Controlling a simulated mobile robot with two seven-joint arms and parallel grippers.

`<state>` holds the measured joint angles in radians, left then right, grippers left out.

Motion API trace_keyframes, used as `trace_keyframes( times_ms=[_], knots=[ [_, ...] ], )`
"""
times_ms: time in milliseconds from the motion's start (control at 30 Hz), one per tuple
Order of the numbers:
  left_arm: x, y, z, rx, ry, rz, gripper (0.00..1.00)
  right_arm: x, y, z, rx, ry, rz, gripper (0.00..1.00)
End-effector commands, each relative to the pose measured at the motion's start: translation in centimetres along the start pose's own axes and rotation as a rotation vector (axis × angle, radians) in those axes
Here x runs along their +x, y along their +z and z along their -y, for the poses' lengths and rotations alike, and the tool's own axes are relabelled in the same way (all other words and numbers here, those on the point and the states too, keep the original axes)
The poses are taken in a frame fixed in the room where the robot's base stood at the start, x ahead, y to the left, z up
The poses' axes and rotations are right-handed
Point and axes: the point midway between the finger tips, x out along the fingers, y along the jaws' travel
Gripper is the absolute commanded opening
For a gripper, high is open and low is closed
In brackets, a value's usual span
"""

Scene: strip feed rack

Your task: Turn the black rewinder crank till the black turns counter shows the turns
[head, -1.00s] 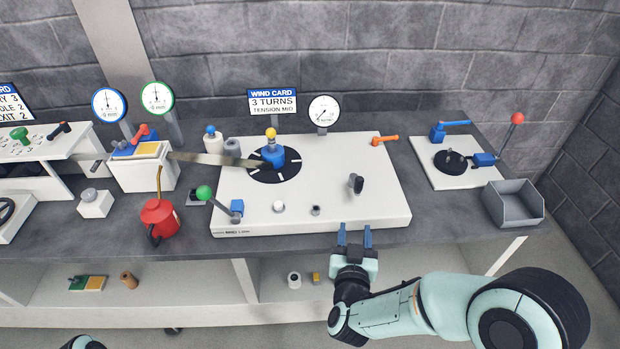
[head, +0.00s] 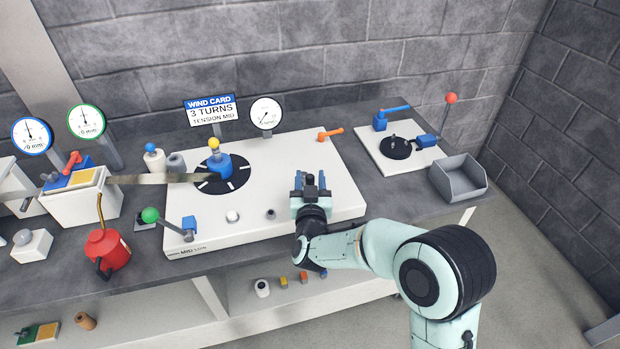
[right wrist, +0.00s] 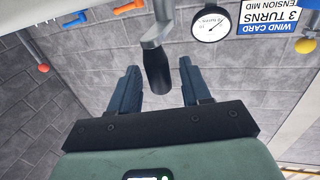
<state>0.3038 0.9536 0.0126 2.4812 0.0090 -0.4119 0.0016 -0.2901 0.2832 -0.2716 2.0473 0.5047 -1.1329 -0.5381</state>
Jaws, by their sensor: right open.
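The black rewinder crank (right wrist: 157,68) shows in the right wrist view, its dark handle on a grey arm. My right gripper (head: 311,180) is open over the right part of the white rewinder panel (head: 335,165). The crank handle lies between its two blue fingers, with a gap on each side. In the head view the gripper hides most of the crank. The wind card (head: 211,110) reads 3 TURNS, TENSION MID. I cannot make out the turns counter or its reading. My left gripper is out of view.
On the panel are a blue hub with a yellow knob (head: 214,143), a green-knobbed lever (head: 150,215) and an orange handle (head: 330,134). A dial gauge (head: 266,113) stands behind. A grey bin (head: 458,180) is at right, a red oil can (head: 105,250) at left.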

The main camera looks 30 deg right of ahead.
Motion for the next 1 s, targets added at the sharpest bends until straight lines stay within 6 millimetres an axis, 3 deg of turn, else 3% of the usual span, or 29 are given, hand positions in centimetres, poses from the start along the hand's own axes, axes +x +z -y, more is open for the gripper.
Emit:
trace_keyframes(
  times_ms=[333, 367, 500, 1000],
  knots=[
    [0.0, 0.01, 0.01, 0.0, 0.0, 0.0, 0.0, 0.54, 0.02, -0.02, 0.0, 0.0, 0.001, 0.47],
    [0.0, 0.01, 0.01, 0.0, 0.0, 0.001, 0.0, 0.54, 0.02, -0.02, 0.0, 0.0, 0.001, 0.44],
    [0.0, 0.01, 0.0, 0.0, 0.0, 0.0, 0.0, 0.52, 0.02, -0.02, 0.0, 0.0, 0.001, 0.0],
    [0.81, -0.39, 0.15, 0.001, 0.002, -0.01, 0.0, 0.34, 0.11, -0.34, 0.0, -0.057, -0.001, 0.0]
  ],
)
